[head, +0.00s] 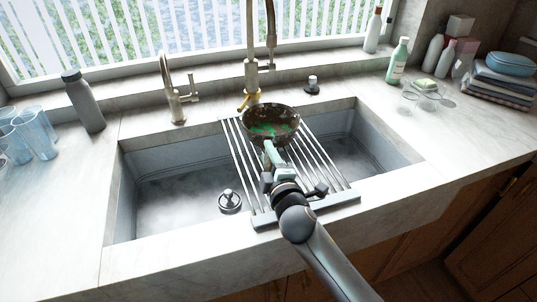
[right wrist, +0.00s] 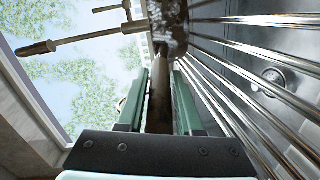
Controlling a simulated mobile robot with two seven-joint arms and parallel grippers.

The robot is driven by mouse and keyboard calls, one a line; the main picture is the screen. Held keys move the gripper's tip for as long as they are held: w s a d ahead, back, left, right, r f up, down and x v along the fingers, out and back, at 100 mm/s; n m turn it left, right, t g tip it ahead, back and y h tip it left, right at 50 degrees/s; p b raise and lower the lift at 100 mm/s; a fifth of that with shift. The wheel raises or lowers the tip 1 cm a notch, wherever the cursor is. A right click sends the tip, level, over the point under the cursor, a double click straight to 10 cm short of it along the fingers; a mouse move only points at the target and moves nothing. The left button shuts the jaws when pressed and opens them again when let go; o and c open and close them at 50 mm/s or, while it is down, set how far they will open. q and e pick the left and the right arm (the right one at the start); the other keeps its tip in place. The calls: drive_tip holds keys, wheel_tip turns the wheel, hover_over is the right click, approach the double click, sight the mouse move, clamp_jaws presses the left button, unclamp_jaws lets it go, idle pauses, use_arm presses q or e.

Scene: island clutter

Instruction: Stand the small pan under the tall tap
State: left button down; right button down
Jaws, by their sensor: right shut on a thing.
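The small pan (head: 272,128) is dark and mottled, with green patches inside. It is over the far end of the rack (head: 316,208) of metal rods laid across the sink, below the tall tap (head: 252,72) in the head view. The tall tap's top runs out of the picture. My right gripper (head: 268,160) is shut on the pan's handle, which shows between its green pads in the right wrist view (right wrist: 160,95). The pan's dark side (right wrist: 172,28) shows beyond. I cannot tell whether the pan touches the rods. My left gripper is not in view.
A shorter tap (head: 175,95) stands left of the tall one. A grey bottle (head: 84,102) and blue glasses (head: 35,135) are at the left. A green bottle (head: 398,62) and folded cloths (head: 505,85) are at the right. A strainer plug (head: 230,201) lies in the sink.

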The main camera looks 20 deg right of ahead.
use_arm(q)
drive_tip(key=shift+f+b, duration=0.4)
use_arm(e)
drive_tip(key=shift+f, duration=0.4)
idle(0.4)
